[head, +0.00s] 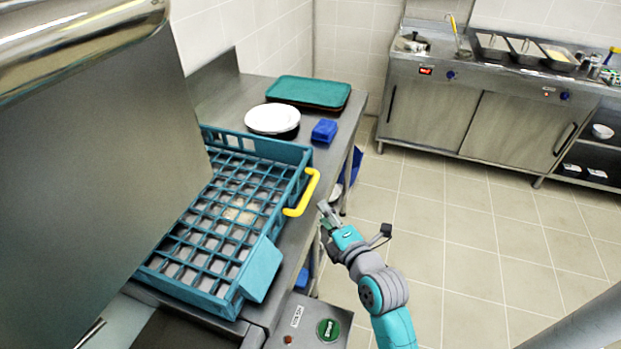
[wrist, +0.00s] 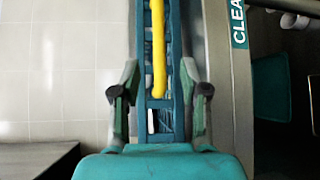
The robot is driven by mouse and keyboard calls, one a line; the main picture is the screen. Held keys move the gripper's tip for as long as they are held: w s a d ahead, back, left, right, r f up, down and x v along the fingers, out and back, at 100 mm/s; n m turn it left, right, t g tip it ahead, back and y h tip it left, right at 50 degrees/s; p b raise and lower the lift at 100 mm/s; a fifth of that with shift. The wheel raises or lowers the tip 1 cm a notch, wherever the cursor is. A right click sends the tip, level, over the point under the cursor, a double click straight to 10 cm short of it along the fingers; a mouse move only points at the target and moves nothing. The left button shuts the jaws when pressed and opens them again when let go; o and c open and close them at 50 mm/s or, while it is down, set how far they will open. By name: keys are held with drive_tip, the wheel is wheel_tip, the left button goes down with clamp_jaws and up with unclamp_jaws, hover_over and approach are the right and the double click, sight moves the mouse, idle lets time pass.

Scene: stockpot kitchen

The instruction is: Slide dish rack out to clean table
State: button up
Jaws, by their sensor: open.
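The teal dish rack (head: 262,268) is an open grid with a yellow handle (head: 302,192) on its right side. It lies on the steel surface, its left part hidden behind a large grey steel panel. The clean table (head: 215,90) is the steel counter stretching to the back. My gripper (head: 326,214) is just right of the handle in the head view, apart from it. In the wrist view, the open fingers (wrist: 159,85) lie on either side of the yellow handle (wrist: 158,45), with the teal rack (wrist: 174,50) behind it. I cannot tell the depth gap.
White plates (head: 272,118), a small blue box (head: 324,130) and a stack of teal trays (head: 308,91) stand on the counter beyond the rack. The tiled floor at right is clear.

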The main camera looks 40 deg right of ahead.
sight(308, 189)
drive_tip(key=x, duration=1)
drive_tip(key=shift+w, duration=0.4)
clamp_jaws()
